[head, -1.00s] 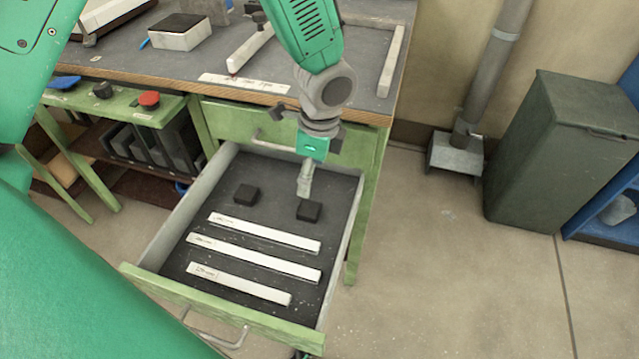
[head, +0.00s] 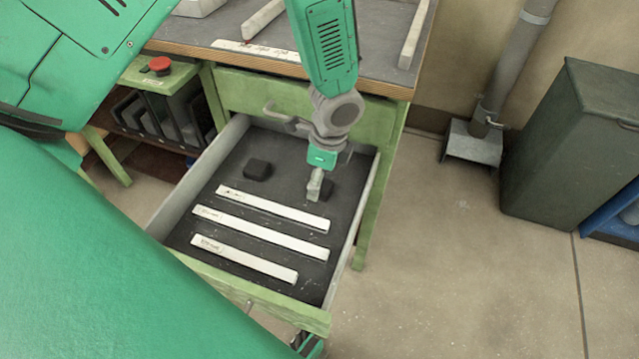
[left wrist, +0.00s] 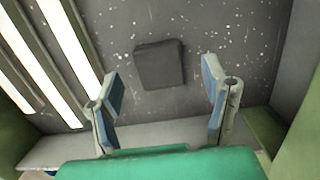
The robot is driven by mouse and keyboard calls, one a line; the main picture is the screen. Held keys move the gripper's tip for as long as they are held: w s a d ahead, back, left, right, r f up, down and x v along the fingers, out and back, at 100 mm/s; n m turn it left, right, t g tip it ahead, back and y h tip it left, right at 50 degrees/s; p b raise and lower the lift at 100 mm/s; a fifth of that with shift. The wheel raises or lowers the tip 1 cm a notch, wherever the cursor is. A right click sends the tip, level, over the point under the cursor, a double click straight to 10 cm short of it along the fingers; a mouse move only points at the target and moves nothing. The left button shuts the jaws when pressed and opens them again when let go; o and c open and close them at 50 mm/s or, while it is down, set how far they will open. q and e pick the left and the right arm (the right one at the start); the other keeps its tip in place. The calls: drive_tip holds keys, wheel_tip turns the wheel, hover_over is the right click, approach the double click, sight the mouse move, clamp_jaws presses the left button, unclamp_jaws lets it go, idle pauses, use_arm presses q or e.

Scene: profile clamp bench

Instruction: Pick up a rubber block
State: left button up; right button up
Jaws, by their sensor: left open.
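Two dark rubber blocks lie on the floor of the open drawer (head: 345,240). The left block (head: 257,169) is fully visible in the head view. The right block (head: 328,188) is partly hidden behind my left gripper (head: 315,187). My left gripper points down over the drawer, right at this block. In the left wrist view, a dark block (left wrist: 159,64) lies ahead of the open left gripper (left wrist: 163,84), roughly centred between the fingers. Nothing is held, and I cannot tell the remaining height. My right gripper is not in view.
Three pale labelled strips (head: 272,209) (head: 260,232) (head: 244,258) lie in front of the blocks. The drawer's right wall (head: 365,215) is close to the gripper. The workbench top (head: 385,50) is behind, and a dark green bin (head: 565,150) stands to the right.

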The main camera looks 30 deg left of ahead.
use_arm(q)
wheel_tip(320, 180, down, 3)
drive_tip(key=shift+d+r+b, duration=0.15)
drive_tip(key=shift+r+b, duration=0.05)
drive_tip(key=shift+b, duration=0.1)
drive_tip(key=shift+a, duration=0.2)
drive_tip(key=c, duration=1.3)
drive_tip(key=shift+o, duration=0.2)
drive_tip(key=shift+r, duration=0.15)
